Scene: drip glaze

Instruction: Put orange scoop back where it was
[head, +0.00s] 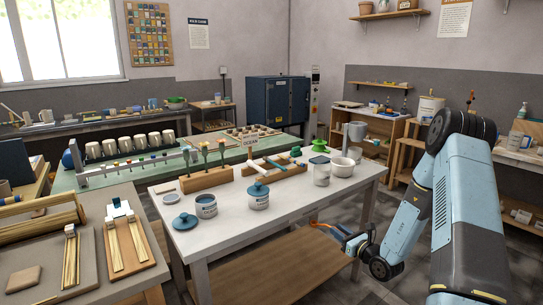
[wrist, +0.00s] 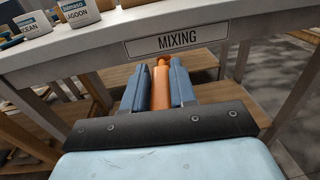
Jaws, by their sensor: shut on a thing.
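My gripper (wrist: 161,88) is shut on an orange scoop (wrist: 160,92), which lies lengthwise between the two dark blue fingers in the wrist view. Its far end points toward the front of the white table, below the MIXING sign (wrist: 178,39). In the head view my gripper (head: 347,237) is low in front of the table's right end, and a bit of the orange scoop (head: 322,228) sticks out to its left.
A wooden lower shelf (head: 285,265) lies beneath.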

